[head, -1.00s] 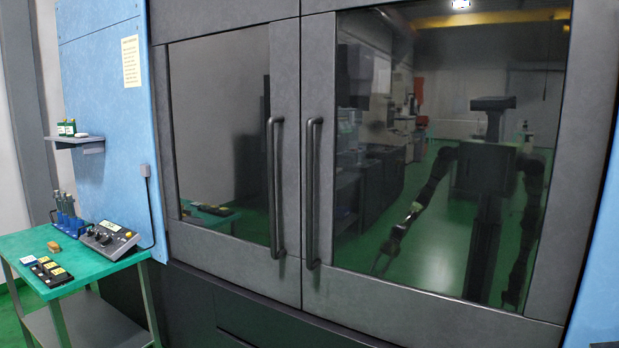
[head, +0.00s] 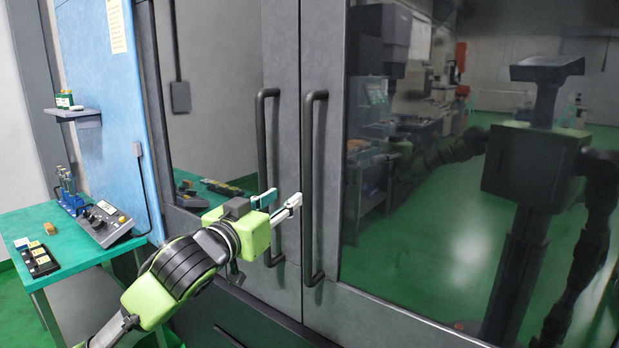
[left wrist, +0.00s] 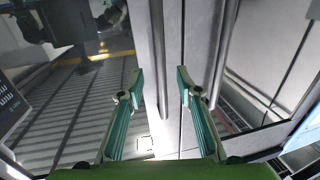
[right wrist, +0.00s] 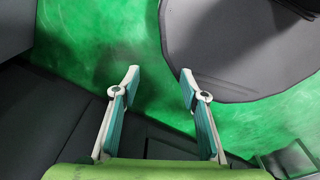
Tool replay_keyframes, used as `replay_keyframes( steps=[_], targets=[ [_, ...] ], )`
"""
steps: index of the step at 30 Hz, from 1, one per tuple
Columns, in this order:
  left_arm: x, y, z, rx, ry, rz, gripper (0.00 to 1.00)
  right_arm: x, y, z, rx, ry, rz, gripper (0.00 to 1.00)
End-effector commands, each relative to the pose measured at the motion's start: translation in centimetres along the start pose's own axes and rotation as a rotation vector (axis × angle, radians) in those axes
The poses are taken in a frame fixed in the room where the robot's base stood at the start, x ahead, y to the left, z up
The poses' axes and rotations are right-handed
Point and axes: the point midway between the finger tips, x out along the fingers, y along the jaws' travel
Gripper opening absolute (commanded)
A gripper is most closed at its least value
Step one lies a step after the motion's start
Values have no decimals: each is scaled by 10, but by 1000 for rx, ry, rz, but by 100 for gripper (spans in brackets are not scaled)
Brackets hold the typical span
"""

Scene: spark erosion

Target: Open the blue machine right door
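The blue machine's right door (head: 420,310) is shut, a dark frame with a large window. Its black vertical handle (head: 312,190) stands just right of the seam. The left door (head: 286,60) is also shut, with its own handle (head: 263,130) left of the seam. My left gripper (head: 282,203) is in front of the handles, its fingertips just left of the right handle. In the left wrist view the gripper (left wrist: 160,82) is open, with vertical bars and the seam beyond it. My right gripper (right wrist: 160,80) is open and empty above the floor.
A green-topped table (head: 38,217) at the left holds a control box (head: 107,222), a blue tool holder (head: 70,200) and small blocks. A small shelf (head: 78,113) is on the blue side panel (head: 110,120). The window mirrors the room and my body.

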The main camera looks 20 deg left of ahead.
Motion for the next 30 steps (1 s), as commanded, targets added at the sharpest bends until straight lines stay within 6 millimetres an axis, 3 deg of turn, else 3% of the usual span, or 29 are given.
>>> replay_keyframes(
  steps=[3,7,18,30],
  targets=[
    [21,0,-4,-1,-2,0,32,-13,-4,23,-1,-33,-5,40],
    [47,0,-4,-1,-2,-1,32,-24,-6,30,-1,-45,-7,40],
    [110,-1,-2,-1,-1,-1,32,-45,0,-9,-2,9,-1,40],
    [128,0,1,2,0,-1,32,-50,-2,9,-1,-18,-4,40]
  ],
)
